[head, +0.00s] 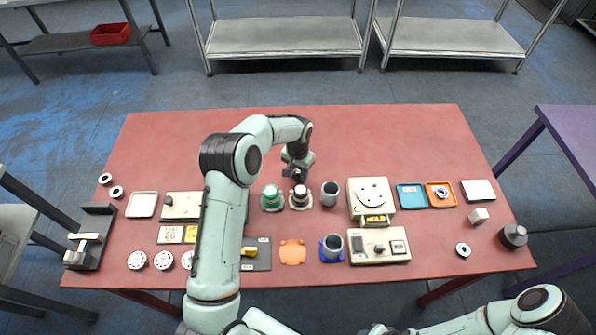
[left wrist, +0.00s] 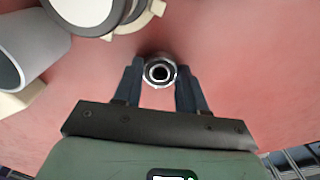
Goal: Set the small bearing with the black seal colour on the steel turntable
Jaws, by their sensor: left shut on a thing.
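My left gripper (head: 297,174) is over the table behind the green and dark round pieces. In the left wrist view its two dark fingers (left wrist: 160,88) are shut on a small bearing (left wrist: 160,71), a bright metal ring with a black seal face and an open bore. The held bearing is too small to make out clearly in the head view. A cream machine (head: 357,211) carries a pale round plate (head: 373,190) with dark spots, right of the gripper. I cannot tell for sure whether this plate is the steel turntable. My right gripper is out of view.
Close in front of my left gripper stand a green piece (head: 272,198), a dark-topped piece (head: 300,198) and a grey cup (head: 330,193). Blue (head: 410,197) and orange (head: 430,201) trays lie to the right. A loose ring (head: 463,250) lies at right front. The table's back is clear.

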